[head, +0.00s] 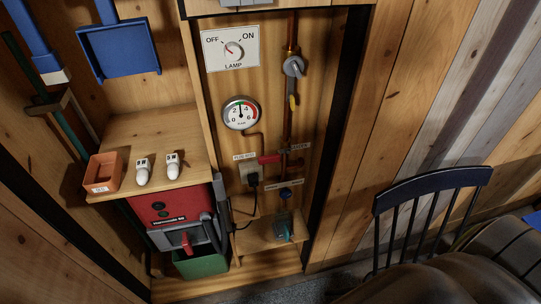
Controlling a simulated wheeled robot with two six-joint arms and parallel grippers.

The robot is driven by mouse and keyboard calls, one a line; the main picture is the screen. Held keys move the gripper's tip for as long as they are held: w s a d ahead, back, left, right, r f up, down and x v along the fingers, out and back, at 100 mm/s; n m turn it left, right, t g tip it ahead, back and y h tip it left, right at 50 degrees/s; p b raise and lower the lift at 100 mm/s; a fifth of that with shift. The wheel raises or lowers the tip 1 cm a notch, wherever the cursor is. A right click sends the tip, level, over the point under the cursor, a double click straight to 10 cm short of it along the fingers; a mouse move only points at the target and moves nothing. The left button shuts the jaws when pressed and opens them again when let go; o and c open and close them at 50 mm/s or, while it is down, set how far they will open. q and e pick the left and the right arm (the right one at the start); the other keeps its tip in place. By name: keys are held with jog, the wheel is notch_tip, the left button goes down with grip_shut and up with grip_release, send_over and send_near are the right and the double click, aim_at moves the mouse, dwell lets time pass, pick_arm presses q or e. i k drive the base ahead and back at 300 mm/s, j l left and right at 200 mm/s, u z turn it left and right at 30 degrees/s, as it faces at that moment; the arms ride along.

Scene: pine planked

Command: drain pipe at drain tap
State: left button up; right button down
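A copper pipe (288,125) runs down the wooden back panel. High on it is a valve with a grey lever body (293,66), and a yellow-tipped part (292,101) hangs below. A red lever (269,160) lies roughly level lower down, beside small labels. A blue round tap knob (285,194) sits under another label, near the pipe's lower end; which label names the drain is too small to read surely. A small grey-teal container (283,227) stands on the low shelf (255,239) below the blue knob. Neither gripper is in view.
A round gauge (240,113) has its needle about upright. A lamp dial plate (231,48) is above. A black plug (253,179) sits in a socket. A red machine (170,215) and a wooden shelf (135,135) are left; a dark chair (430,190) is right.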

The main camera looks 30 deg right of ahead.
aim_at(285, 194)
jog(key=z, duration=0.95)
jog(key=k, duration=0.2)
